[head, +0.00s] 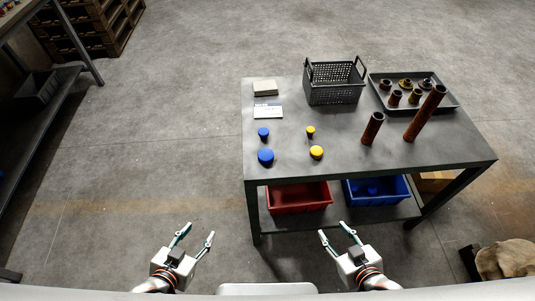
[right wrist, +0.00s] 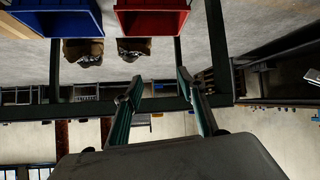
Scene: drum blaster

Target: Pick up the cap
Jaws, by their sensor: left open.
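Several caps stand on the dark table (head: 340,150). A small blue cap (head: 263,132) and a larger blue cap (head: 266,156) are at its left side. A small yellow cap (head: 310,131) and a larger yellow cap (head: 316,152) are to their right. Which one is the task's cap I cannot tell. My left gripper (head: 198,234) is open and empty, in front of the table to the left. My right gripper (head: 337,234) is open and empty, in front of the table's near edge. Its fingers also show apart in the right wrist view (right wrist: 160,88).
A black basket (head: 334,84) and a tray (head: 455,104) with several small parts stand at the table's back. Two rusty tubes (head: 372,128) (head: 425,113) stand at the right. A red bin (head: 298,197) and a blue bin (head: 377,191) sit on the lower shelf.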

